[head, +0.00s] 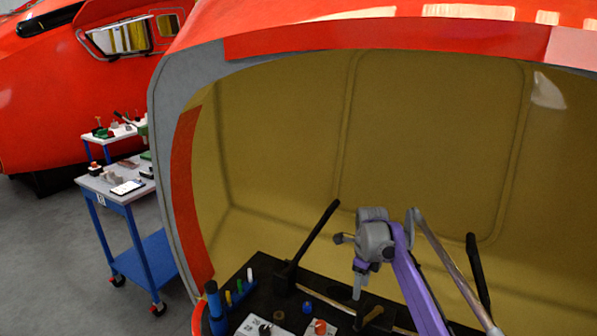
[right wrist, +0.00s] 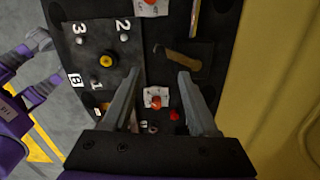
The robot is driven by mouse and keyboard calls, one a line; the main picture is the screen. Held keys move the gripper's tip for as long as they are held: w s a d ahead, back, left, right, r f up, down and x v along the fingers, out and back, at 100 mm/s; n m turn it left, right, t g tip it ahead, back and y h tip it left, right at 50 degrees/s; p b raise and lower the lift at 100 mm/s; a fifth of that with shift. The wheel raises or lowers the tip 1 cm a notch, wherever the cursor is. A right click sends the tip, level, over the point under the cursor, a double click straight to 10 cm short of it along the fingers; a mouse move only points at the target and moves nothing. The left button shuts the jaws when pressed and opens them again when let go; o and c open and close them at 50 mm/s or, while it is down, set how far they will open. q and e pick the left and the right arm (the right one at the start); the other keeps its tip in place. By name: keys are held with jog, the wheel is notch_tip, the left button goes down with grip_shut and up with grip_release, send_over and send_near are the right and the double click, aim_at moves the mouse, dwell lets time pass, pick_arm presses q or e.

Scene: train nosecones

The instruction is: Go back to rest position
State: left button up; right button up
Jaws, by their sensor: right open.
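My right gripper (head: 358,290) hangs at the end of my purple arm, over the black panel (head: 265,268) inside the red nosecone. In the right wrist view its two grey fingers (right wrist: 158,85) stand wide apart with nothing between them. The panel also shows below them (right wrist: 165,30). A red knob on a white plate (right wrist: 156,102) appears between the fingers in that view, apart from them. My left gripper cannot be made out in either view.
Two black levers (head: 312,240) (head: 477,265) rise from the panel. Several coloured cylinders (head: 240,287) stand at its left. A brown-handled piece (right wrist: 180,59) and a yellow knob (right wrist: 106,61) are on the panel. A blue-legged table (head: 125,185) stands outside at left.

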jog(key=s+a+r+n+t+p, duration=0.1)
jog(key=s+r+n, duration=0.2)
jog(key=s+n, duration=0.4)
jog(key=s+a+r+n+t, duration=0.1)
jog(key=s+r+n, duration=0.35)
jog(key=s, duration=0.55)
jog(key=s+f+n+t, duration=0.1)
jog(key=s+f+n, duration=0.2)
jog(key=s, duration=0.3)
jog(key=s+a+f+n+t, duration=0.1)
jog(key=s+f+n, duration=0.2)
jog(key=s+n, duration=0.3)
jog(key=s+f+n+t+p, duration=0.1)
jog(key=s+f+n, duration=0.2)
jog(key=s+n, duration=0.2)
jog(key=s, duration=0.3)
jog(key=shift+a, duration=0.3)
jog(key=shift+c, duration=0.2)
